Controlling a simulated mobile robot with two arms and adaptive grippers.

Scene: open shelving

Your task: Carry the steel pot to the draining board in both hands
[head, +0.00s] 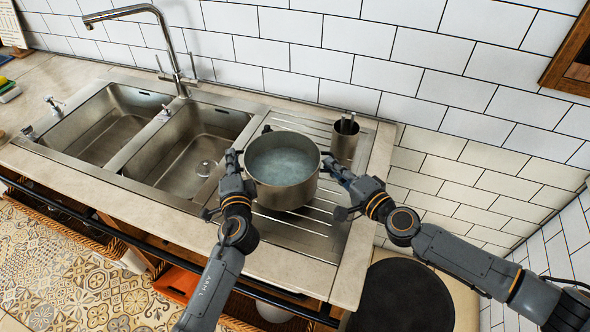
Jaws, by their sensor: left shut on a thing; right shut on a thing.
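The steel pot (285,192) is upright over the ribbed draining board (325,228), right of the sink bowls. Its inside looks pale blue-grey, like water. My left gripper (235,162) is shut on the pot's left side, at the handle. My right gripper (332,166) is shut on its right side, at the other handle. The fingers largely hide both handles. I cannot tell whether the pot's base touches the board or is just above it.
A steel cup (344,142) with utensils stands on the board behind the pot, to the right. Two empty sink bowls (190,150) and a tall tap (165,45) are to the left. The tiled wall (300,55) is behind. A round dark-topped object (402,295) is at the lower right.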

